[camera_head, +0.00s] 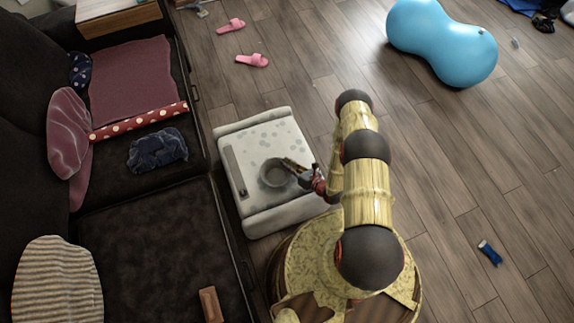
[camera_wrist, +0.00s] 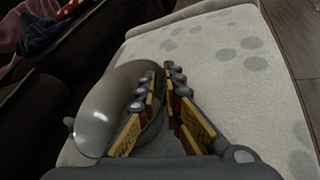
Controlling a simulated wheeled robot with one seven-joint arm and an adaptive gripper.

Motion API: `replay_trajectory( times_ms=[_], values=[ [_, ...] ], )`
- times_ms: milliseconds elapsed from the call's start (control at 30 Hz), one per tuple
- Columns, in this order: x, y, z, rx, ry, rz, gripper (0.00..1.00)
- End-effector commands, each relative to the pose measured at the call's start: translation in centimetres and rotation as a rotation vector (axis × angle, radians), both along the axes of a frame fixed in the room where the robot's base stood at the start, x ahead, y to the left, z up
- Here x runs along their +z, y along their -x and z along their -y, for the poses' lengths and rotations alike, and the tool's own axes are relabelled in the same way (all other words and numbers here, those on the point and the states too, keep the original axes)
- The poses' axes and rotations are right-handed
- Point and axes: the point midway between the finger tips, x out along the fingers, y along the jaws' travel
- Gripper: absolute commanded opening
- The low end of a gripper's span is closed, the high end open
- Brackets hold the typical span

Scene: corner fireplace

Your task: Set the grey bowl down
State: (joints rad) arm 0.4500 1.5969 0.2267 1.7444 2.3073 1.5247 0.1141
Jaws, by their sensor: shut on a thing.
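The grey bowl (camera_head: 276,173) is over the pale, spotted cushioned stool (camera_head: 262,222), near the middle of its top. My gripper (camera_head: 296,166) reaches in from the right and is shut on the bowl's right-hand rim. In the wrist view the shiny bowl (camera_wrist: 103,112) is left of the fingers, and my gripper (camera_wrist: 160,74) pinches its right edge. The fingers cover part of the bowl's near right side. A dark shadow lies around the bowl. I cannot tell whether its base touches the stool.
A narrow grey strip-like object (camera_head: 235,170) lies on the stool's left side. The dark sofa (camera_head: 150,240) stands close on the left. Pink slippers (camera_head: 252,60), a blue peanut-shaped ball (camera_head: 440,42) and a small blue can (camera_head: 489,253) are on the wooden floor, which is mostly clear at right.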

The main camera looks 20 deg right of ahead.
Motion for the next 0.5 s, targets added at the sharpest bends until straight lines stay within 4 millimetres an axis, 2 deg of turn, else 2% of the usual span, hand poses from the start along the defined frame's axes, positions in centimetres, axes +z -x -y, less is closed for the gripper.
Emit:
replay_trajectory(
  times_ms=[133,167,500],
  values=[
    [-0.19,-0.01,0.00,0.000,0.000,0.001,0.00],
    [-0.27,0.01,-0.01,0.000,0.000,0.000,0.08],
    [-0.24,0.04,-0.02,0.000,0.000,-0.001,0.27]
  ],
)
